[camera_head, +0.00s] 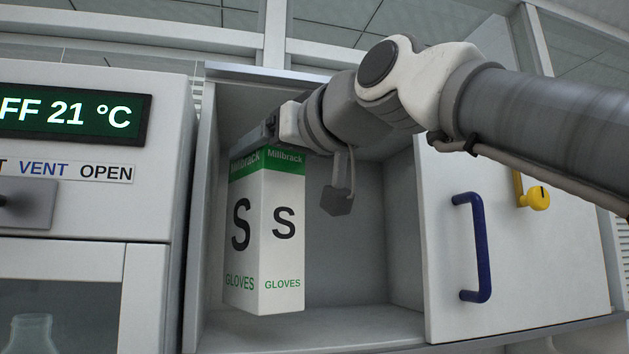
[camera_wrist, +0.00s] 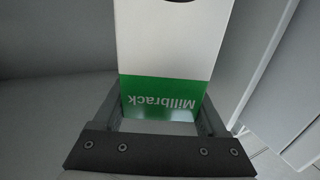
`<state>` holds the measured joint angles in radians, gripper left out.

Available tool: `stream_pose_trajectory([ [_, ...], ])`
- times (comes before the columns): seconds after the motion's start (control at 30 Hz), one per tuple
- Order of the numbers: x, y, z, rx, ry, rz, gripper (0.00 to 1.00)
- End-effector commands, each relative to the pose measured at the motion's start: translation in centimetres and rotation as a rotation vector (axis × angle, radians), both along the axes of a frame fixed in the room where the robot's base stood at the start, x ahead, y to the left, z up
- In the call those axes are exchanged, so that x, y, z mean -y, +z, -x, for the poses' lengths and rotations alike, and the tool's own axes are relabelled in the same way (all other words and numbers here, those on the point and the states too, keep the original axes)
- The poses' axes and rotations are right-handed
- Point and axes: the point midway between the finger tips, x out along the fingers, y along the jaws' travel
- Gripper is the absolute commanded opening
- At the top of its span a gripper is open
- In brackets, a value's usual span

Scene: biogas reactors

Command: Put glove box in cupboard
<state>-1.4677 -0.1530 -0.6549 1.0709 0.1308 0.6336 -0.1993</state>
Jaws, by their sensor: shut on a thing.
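The glove box (camera_head: 265,235) is white with a green top band, marked "Millbrack", "S" and "GLOVES". It is upright in the open left part of the cupboard (camera_head: 205,200), in front of the back wall. My gripper (camera_head: 262,140) is at its top end and shut on it. In the wrist view, the glove box (camera_wrist: 170,60) lies between the two fingers of my gripper (camera_wrist: 160,112). The box's bottom appears slightly above the cupboard floor (camera_head: 330,328), but I cannot tell for certain whether it touches.
A cabinet with a green display (camera_head: 70,113) stands close on the left. Free room shows to the right of the box.

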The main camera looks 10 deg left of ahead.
Motion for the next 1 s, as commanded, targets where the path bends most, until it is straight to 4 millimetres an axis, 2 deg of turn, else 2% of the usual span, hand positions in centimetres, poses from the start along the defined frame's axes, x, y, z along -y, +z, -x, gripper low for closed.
stream_pose_trajectory([
  [0.1, -1.1, 0.4, -0.8, 0.000, 0.002, -0.002, 0.00],
  [0.4, -2.3, 0.3, -1.8, 0.000, 0.000, -0.002, 0.00],
  [0.73, -2.1, -3.1, -1.7, 0.000, 0.001, -0.004, 0.00],
  [1.0, -2.1, -3.4, -1.7, 0.002, 0.000, -0.005, 0.00],
])
